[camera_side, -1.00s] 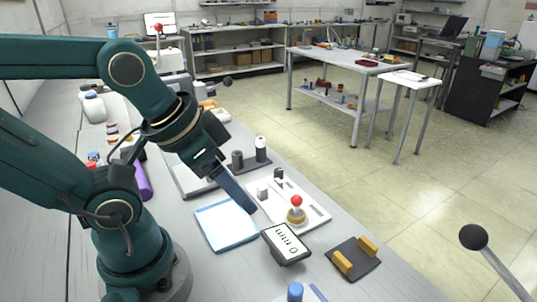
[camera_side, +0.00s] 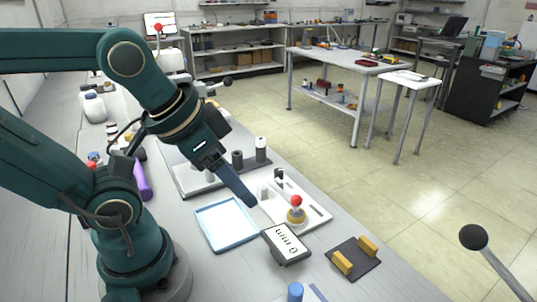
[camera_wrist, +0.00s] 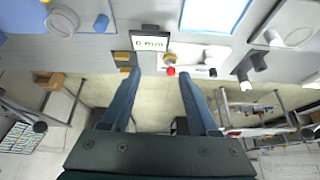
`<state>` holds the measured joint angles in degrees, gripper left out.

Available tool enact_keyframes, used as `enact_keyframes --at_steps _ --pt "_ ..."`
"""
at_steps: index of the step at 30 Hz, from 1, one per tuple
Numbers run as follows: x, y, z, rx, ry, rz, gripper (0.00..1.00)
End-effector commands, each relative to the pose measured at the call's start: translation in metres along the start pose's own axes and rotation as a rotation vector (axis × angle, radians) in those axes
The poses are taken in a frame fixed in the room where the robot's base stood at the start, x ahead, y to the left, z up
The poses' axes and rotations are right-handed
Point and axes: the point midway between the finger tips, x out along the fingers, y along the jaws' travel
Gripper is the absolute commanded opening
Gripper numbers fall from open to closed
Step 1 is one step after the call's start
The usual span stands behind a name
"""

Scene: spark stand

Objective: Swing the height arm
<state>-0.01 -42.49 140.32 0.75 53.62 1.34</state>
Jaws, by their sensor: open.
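A red ball knob (camera_side: 296,201) stands on a brass base (camera_side: 296,216) on a white plate (camera_side: 316,217). It could be the height arm, but I cannot tell for sure. A small display (camera_side: 286,244) reading 0 mm stands in front of it. My gripper (camera_side: 251,201) is left of the knob, over the plate's left edge, pointing down and right; its fingers overlap in this view. In the wrist view, my gripper (camera_wrist: 158,80) has its fingers spread wide and empty. The red knob (camera_wrist: 171,71) appears between the fingertips, beyond them and not gripped.
A pale blue tray (camera_side: 226,224) lies left of the display. A dark pad (camera_side: 367,264) with two yellow blocks lies to its right. A grey platform (camera_side: 188,190) with dark cylinders stands behind. A black ball on a rod (camera_side: 473,237) shows at the right foreground.

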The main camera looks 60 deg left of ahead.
Motion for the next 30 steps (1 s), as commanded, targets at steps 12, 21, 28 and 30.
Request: enact_keyframes --at_steps 12,21,28,30 --pt "0.015 -0.017 -0.076 0.122 -0.172 -0.054 0.61" --pt "0.076 -0.026 -0.107 0.183 -0.358 -0.072 0.61" --pt "0.113 -0.028 -0.102 0.195 -0.456 -0.069 0.61" --pt "0.118 -0.027 -0.097 0.196 -0.477 -0.066 0.61"
